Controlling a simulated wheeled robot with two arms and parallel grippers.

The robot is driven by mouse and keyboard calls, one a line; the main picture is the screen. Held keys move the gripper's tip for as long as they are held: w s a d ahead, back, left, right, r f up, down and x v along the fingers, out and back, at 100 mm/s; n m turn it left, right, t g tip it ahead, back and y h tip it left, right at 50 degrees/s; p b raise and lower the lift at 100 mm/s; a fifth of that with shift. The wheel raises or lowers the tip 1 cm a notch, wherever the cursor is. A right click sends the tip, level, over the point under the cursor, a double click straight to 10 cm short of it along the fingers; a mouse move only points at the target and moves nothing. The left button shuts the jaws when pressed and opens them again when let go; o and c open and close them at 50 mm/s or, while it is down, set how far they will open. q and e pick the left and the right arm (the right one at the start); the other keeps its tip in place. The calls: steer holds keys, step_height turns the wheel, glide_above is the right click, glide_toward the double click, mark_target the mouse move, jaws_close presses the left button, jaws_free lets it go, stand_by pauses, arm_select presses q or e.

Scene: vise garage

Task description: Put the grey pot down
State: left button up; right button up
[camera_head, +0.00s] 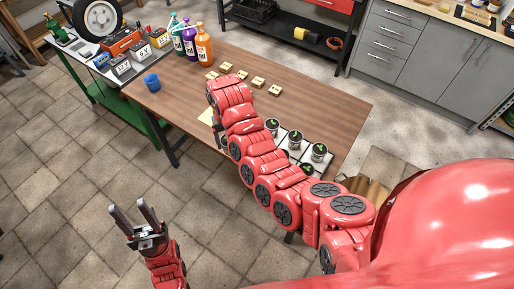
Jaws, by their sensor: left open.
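Several small grey pots with dark tops and green marks stand on pale squares on the brown table (330,100), such as the back pot (272,127), the middle pot (295,139) and the right pot (319,152). Another pot is partly hidden by my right arm. I cannot tell which is the task's pot. My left gripper (130,209) is open and empty above the floor at the lower left, away from the table. My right arm reaches across the table from the right. Only a small grey part, seemingly of my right gripper (218,134), shows beside the arm; its fingers are hidden.
A blue cup (151,82) stands at the table's left end. Orange, purple and green bottles (204,45) stand at the back left. Several small wooden blocks (258,82) lie at the back middle. A green bench with boxes and a wheel (97,17) adjoins. The table's right end is clear.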

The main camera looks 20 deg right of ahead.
steer(key=s+d+f+m+p, duration=0.1)
steer(key=s+d+f+p, duration=0.1)
steer(key=s, duration=0.4)
steer(key=s+d+f+p, duration=0.1)
steer(key=s+d+f, duration=0.15)
steer(key=s, duration=0.25)
steer(key=w+d+b, duration=0.1)
steer(key=w, duration=0.1)
steer(key=w+d+f+b, duration=0.1)
steer(key=w+b, duration=0.1)
steer(key=w, duration=0.1)
steer(key=w+d+f+b, duration=0.1)
steer(key=w+b, duration=0.1)
steer(key=shift+w+d, duration=0.3)
steer(key=w+b, duration=0.1)
steer(key=w+d+b, duration=0.1)
steer(key=w+b, duration=0.1)
steer(key=w+d+b, duration=0.1)
steer(key=b, duration=0.1)
steer(key=shift+w+f, duration=0.15)
steer(key=shift+f, duration=0.15)
steer(key=shift+w+d+r+p, duration=0.2)
steer(key=shift+w+d+p, duration=0.05)
steer(key=shift+w, duration=0.2)
steer(key=shift+w+d+r+p, duration=0.2)
steer(key=shift+w+p, duration=0.05)
steer(key=shift+w, duration=0.2)
